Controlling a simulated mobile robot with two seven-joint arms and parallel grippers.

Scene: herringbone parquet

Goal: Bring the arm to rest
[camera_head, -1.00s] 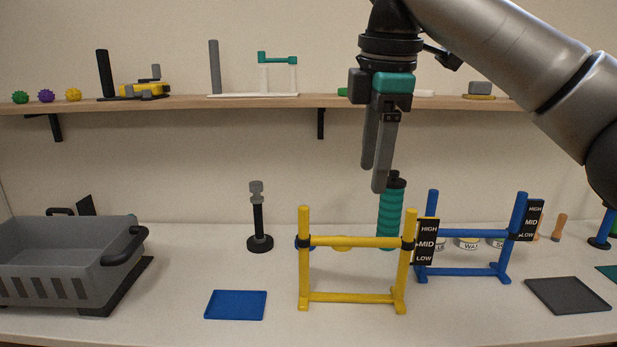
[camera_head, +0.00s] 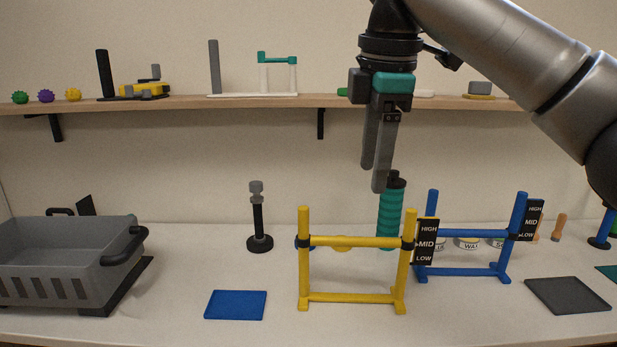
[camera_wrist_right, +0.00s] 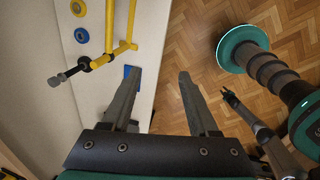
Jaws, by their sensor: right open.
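My right gripper (camera_head: 378,178) hangs fingers down from the arm that comes in from the upper right.
A blue hurdle (camera_head: 468,234) stands right of the yellow one, with a teal ribbed bottle (camera_head: 390,220) behind. A grey crate (camera_head: 70,262), a black post (camera_head: 258,220) and a blue mat (camera_head: 235,305) are left. A shelf (camera_head: 200,101) crosses the wall behind.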

